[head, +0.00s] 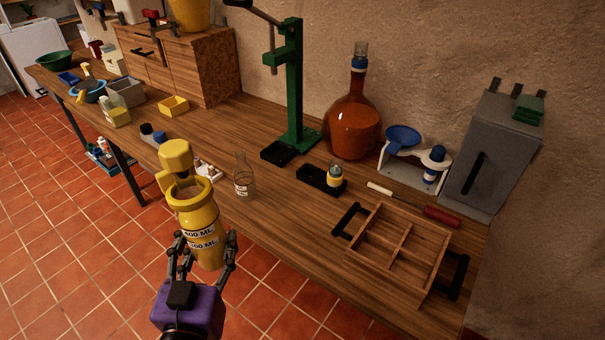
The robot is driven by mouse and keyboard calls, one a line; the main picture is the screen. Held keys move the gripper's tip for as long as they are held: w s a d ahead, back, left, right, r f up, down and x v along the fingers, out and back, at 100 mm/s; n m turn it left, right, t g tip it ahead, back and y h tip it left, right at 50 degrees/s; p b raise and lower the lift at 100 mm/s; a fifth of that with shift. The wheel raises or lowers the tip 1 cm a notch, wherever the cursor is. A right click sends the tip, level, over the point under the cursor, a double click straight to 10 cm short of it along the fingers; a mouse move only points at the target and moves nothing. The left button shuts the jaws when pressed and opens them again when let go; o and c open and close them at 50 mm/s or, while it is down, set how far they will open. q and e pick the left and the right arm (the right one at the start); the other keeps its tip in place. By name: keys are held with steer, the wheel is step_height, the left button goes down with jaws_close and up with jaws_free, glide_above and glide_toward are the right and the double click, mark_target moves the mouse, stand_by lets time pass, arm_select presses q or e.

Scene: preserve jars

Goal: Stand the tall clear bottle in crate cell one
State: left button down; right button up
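A clear glass bottle (243,178) with a narrow neck and a small label stands upright near the bench's front edge. The wooden crate (375,277) with black handles lies at the right of the bench; its cells look empty, and no cell number is readable. My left gripper (203,248), on a purple mount, is in front of the bench edge. Its fingers are around a yellow bottle-like container (206,222) marked in ML, with a yellow knob at its top. The container is held upright, left of the clear bottle and apart from it. My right gripper is out of view.
A green press (292,90) stands behind, with a small jar in a black tray (310,181) beside it. A large amber flask (350,122), a blue funnel (402,138), a red-handled tool (441,216) and a grey cabinet (490,150) line the wall.

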arm_select(q)
steer(key=w+d+m+g+h+b, duration=0.5)
steer(key=d+m+h+b, duration=0.4)
steer(key=d+h, duration=0.3)
steer(key=shift+w+d+f+h+b, duration=0.3)
steer(key=shift+w+d+f+h, duration=0.1)
steer(key=shift+w+h, duration=0.1)
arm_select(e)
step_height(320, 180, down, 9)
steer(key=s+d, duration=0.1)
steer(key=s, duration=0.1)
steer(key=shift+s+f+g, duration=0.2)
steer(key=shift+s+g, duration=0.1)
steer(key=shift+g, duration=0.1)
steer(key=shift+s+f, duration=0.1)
